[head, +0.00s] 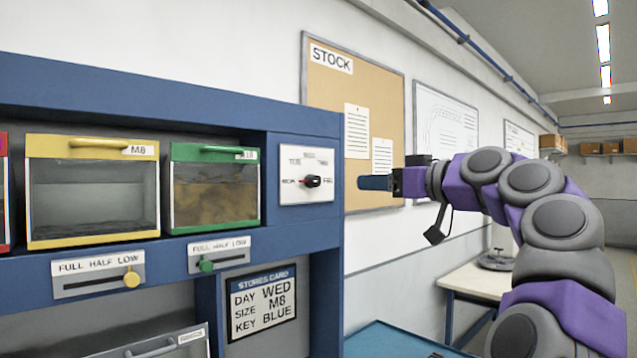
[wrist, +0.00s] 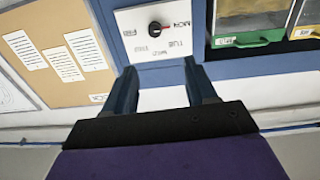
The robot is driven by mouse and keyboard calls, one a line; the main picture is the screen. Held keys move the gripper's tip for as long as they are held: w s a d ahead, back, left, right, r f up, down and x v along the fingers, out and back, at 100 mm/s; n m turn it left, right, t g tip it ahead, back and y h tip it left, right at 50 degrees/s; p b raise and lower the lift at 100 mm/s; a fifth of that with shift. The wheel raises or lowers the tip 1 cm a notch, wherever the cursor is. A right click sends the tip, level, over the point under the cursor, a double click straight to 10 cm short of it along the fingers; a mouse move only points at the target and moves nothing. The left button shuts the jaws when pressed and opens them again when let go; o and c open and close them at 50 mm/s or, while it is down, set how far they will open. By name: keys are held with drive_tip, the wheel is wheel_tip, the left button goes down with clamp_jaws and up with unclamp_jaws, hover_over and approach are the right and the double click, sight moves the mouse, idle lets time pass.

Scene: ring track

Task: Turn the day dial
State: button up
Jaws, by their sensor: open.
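The day dial is a black knob (head: 312,181) with a red mark on a white plate (head: 306,206), at the right end of the blue cabinet. Day labels arc around it, and the red mark points left at MON. In the wrist view the knob (wrist: 155,27) appears upside down at the top, its red mark toward MON. My gripper (head: 362,183) is right of the plate at about knob height, apart from it. In the wrist view my gripper (wrist: 160,68) has its two fingers spread and empty, with the knob beyond the tips.
A stores card (head: 262,301) reads DAY WED, SIZE M8, KEY BLUE. A yellow-framed bin (head: 92,240) and green-framed bin (head: 216,226) sit left of the dial, with sliders below. A cork STOCK board (head: 335,95) hangs behind my gripper. A blue surface (head: 395,342) is below.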

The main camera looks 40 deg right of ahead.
drive_tip(key=s+p, duration=0.1)
drive_tip(key=s, duration=1.6)
drive_tip(key=shift+s+d+r, duration=0.15)
drive_tip(key=shift+s+d, duration=0.05)
drive_tip(key=shift+d, duration=0.15)
